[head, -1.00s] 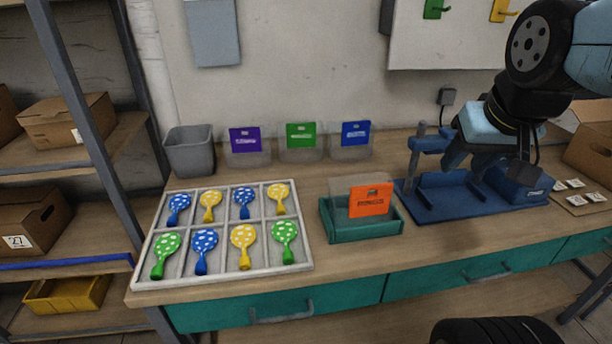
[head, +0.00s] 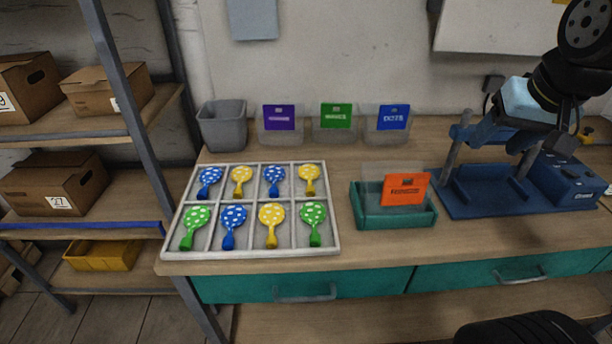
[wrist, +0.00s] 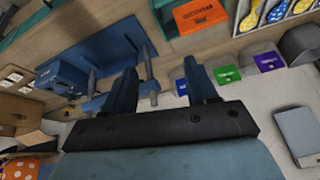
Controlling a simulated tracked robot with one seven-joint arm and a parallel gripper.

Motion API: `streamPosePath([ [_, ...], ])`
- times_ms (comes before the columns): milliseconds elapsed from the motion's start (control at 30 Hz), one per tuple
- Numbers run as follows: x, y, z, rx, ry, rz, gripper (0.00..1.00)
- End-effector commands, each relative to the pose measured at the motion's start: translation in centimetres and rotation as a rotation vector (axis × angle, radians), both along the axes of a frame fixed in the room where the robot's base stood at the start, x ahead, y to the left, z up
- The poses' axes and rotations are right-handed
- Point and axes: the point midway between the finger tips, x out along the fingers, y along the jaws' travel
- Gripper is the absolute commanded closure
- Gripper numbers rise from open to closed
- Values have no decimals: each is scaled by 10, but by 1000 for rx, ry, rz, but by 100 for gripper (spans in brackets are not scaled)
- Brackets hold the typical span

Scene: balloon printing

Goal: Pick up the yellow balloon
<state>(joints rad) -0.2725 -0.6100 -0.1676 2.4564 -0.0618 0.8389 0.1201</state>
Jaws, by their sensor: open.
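Three yellow balloons with white dots lie in a divided white tray (head: 335,254) in the head view. One yellow balloon (head: 242,178) is in the back row, second from left. Another yellow balloon (head: 309,176) is at the back right. The third yellow balloon (head: 271,217) is in the front row, third from left. My gripper (head: 520,142) is open and empty, well right of the tray, in front of or above the blue press (head: 475,195). The wrist view shows my gripper's two fingers (wrist: 162,80) spread, with a yellow balloon (wrist: 250,16) at the top right edge.
Blue and green balloons share the tray. A teal bin (head: 393,218) with an orange label stands between tray and press. A grey bin (head: 222,126) and clear bins with purple (head: 279,117), green (head: 336,115) and blue (head: 394,117) labels line the wall. Shelving stands left.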

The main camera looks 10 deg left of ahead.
Motion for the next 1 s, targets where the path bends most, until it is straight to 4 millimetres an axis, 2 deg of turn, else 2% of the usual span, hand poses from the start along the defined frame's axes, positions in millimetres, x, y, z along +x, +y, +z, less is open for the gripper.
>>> streamPosePath([
  [200, 32, 30, -14, 32, 47, 33, 43],
  [500, 67, 82, -39, 43, 98, 61, 43],
  [800, 89, 145, -69, 17, 128, 90, 43],
  [1000, 96, 191, -89, -11, 129, 110, 43],
])
